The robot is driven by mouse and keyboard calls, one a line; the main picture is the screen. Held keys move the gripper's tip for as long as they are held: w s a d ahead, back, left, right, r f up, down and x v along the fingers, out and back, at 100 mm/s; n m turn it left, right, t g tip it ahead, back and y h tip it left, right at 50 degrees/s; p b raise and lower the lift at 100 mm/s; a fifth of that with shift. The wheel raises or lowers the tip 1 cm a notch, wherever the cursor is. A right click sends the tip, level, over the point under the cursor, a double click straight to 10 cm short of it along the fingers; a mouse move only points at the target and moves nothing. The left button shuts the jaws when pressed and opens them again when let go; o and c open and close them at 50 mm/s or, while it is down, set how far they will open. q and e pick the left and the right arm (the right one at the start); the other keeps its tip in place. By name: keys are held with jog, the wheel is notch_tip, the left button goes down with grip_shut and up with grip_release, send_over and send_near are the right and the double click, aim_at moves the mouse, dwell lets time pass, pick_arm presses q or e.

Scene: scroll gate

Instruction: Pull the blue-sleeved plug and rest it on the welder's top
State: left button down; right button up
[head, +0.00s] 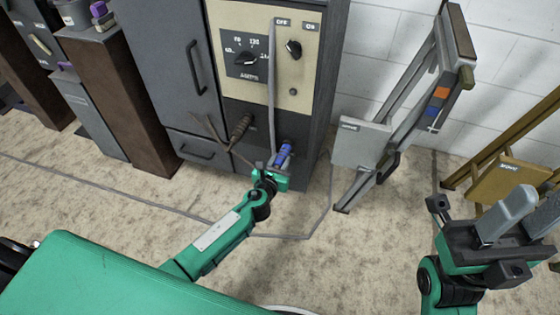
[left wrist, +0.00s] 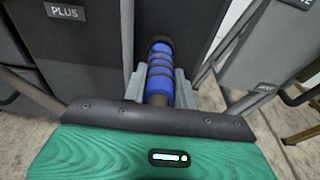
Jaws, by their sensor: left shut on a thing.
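The welder (head: 318,70) is a tall dark grey cabinet with a beige dial panel; its top is cut off by the upper edge of the head view. The blue-sleeved plug (head: 284,153) is at the lower right of its front. In the left wrist view the blue sleeve with dark bands (left wrist: 160,80) points at the dark front panel, its far end at a dark collar. My left gripper (head: 270,178) is shut on this plug, with grey fingers on both sides. My right gripper (head: 525,217) is open and empty at the right, away from the welder.
A dark-handled plug (head: 240,127) sits left of the blue one. A grey cable (head: 271,85) hangs down the welder's front. A grey folding frame (head: 365,142) stands right of the welder, and a brown-yellow one (head: 512,180) farther right. Brown cabinets (head: 130,100) stand left. Floor in front is mostly clear.

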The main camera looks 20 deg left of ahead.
pick_arm(q)
jog(key=shift+s, duration=0.15)
jog(key=shift+s+a+p, duration=0.1)
jog(key=shift+s+p, duration=0.3)
jog(key=shift+s, duration=1.7)
